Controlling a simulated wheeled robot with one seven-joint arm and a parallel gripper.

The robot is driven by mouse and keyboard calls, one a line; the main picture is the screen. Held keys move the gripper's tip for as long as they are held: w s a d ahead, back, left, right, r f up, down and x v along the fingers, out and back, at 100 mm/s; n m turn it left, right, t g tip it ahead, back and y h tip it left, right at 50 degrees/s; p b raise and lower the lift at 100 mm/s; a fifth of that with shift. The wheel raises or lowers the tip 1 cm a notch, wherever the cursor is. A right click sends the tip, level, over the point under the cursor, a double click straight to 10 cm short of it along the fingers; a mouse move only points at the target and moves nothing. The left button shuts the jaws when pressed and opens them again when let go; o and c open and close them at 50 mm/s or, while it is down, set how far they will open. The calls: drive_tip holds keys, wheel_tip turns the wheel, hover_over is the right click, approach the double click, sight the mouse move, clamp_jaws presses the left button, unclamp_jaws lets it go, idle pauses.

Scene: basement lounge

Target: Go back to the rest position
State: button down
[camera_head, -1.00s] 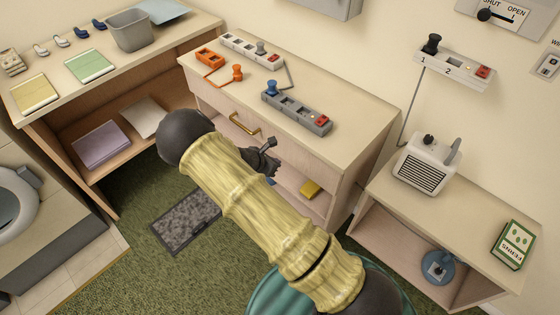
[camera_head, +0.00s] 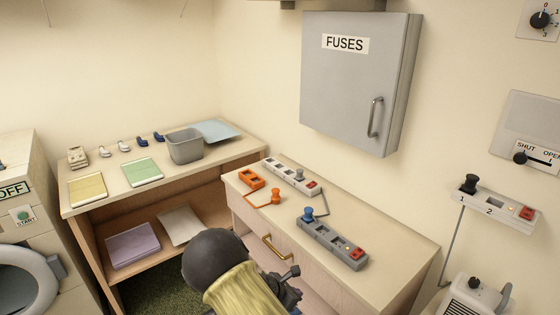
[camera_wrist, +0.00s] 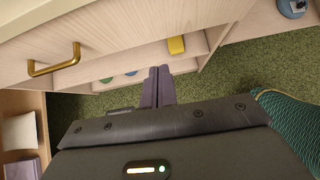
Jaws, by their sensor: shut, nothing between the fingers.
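My gripper shows in the wrist view (camera_wrist: 158,87) with its two fingers pressed together and nothing between them. It hangs in front of the drawer cabinet, below the brass handle (camera_wrist: 54,60), over the green carpet. In the head view my pale yellow arm rises from the bottom edge and a dark part of my wrist shows beside the drawer front. The fingertips cannot be made out there.
Power strips (camera_head: 333,244) and plugs lie on the cabinet top. A grey bin (camera_head: 185,147) and notepads stand on the left desk. A grey fuse box (camera_head: 355,85) hangs on the wall. A washing machine (camera_head: 22,275) is at far left. Open carpet lies beneath my gripper.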

drive_tip(key=s+d+r+m+g+y+p, duration=0.1)
drive_tip(key=s+d+r+m+y+p, duration=0.1)
drive_tip(key=s+r+m, duration=0.8)
drive_tip(key=s+d+r+m+g+y+p, duration=0.1)
drive_tip(key=s+d+r+m+y, duration=0.4)
drive_tip(key=s+r+m, duration=0.5)
wheel_tip(320, 180, up, 4)
drive_tip(key=d+m+p, duration=0.1)
drive_tip(key=d+m, duration=0.1)
drive_tip(key=m, duration=0.3)
drive_tip(key=shift+s+d+g, duration=0.15)
drive_tip(key=shift+s+g, duration=0.15)
